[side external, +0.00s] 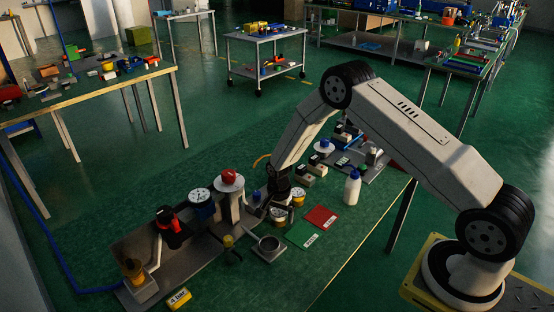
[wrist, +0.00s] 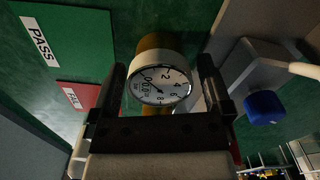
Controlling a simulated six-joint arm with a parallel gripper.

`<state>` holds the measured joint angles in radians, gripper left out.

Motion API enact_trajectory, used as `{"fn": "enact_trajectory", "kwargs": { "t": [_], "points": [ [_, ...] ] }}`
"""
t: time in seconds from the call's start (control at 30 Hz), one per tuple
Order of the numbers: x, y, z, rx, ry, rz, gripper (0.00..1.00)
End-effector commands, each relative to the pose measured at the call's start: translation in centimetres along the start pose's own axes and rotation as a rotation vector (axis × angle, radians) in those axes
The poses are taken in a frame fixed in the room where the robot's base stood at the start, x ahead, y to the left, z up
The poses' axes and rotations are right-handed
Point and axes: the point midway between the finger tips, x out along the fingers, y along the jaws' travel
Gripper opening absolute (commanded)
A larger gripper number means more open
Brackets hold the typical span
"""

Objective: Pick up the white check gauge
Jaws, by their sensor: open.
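A white round gauge (wrist: 160,84) with a black-marked dial sits between the two fingers of my gripper (wrist: 162,78) in the wrist view. Yellow shows above and below its white rim. The fingers are open, one on each side of it, with a visible gap at least on the right; contact on the left is unclear. In the side view my gripper (side external: 279,192) points down among small white-and-yellow gauges, one to its right (side external: 298,194) and one just below (side external: 280,214). I cannot tell from there which one is between the fingers.
A green PASS plate (side external: 305,234) and a red plate (side external: 321,217) lie to the right. A white bottle with a blue cap (side external: 352,188) stands behind them. A blue-bodied gauge (side external: 201,203) and a red-knobbed press (side external: 229,182) stand left.

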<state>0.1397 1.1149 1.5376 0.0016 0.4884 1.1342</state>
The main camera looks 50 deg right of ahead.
Motion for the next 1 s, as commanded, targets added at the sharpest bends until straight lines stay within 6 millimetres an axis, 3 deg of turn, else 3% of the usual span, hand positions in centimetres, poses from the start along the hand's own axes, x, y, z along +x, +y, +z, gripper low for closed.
{"fn": "enact_trajectory", "kwargs": {
  "t": [0.57, 0.67, 0.87, 0.9, 1.0],
  "points": [
    [0.36, 0.0, 0.0, 0.0, 0.0, 0.0, 1.0],
    [0.36, 0.0, 0.0, 0.0, 0.0, 0.0, 0.75],
    [0.35, 0.0, 0.0, 0.0, 0.0, -0.001, 0.11],
    [0.32, -0.03, -0.02, 0.0, 0.0, -0.001, 0.06],
    [0.32, -0.03, -0.02, 0.0, 0.0, -0.001, 0.06]
  ]
}}
